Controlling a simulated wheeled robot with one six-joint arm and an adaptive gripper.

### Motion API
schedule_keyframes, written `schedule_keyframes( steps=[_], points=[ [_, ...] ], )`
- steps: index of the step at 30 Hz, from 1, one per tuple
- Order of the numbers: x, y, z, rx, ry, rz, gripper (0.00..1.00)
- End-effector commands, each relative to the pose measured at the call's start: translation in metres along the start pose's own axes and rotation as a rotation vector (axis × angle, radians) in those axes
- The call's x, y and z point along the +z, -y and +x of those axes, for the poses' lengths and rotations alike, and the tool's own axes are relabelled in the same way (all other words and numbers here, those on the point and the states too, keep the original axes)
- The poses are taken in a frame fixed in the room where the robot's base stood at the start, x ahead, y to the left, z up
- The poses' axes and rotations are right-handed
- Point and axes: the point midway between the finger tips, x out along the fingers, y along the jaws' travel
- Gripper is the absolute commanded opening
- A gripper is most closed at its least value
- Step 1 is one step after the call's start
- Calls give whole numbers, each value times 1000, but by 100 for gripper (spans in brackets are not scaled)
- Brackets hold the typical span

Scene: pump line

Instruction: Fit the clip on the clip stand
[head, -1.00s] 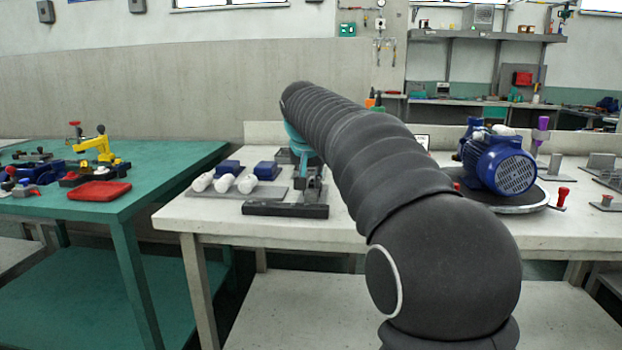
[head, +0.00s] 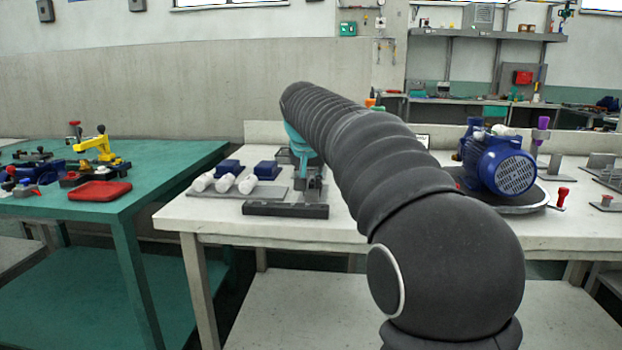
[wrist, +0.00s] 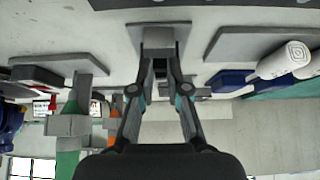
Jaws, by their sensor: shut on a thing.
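In the wrist view my gripper (wrist: 160,72) is shut on a small dark piece between its fingertips, likely the clip; the fingers hide most of it. Directly beyond the fingertips is a grey upright block on a plate (wrist: 158,38), which looks like the clip stand. The held piece overlaps the block in this view, and I cannot tell whether they touch. In the head view the grey stand (head: 313,188) shows at the white bench, just under my teal wrist part. My arm hides much of the gripper there.
A dark bar (head: 285,210) lies at the bench front. A blue motor pump (head: 498,163) stands on a round plate to the right. Other grey fixtures flank the gripper in the wrist view.

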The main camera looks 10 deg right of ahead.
Motion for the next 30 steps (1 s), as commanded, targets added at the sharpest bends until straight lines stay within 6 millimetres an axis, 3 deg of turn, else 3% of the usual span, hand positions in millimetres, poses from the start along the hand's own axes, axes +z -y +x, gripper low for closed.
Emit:
schedule_keyframes(
  steps=[21,22,25,30],
  points=[
    [1,0,2,0,0,0,0],
    [1,0,2,0,0,0,20],
    [1,0,1,0,0,0,44],
    [1,0,1,0,0,0,44]
  ],
)
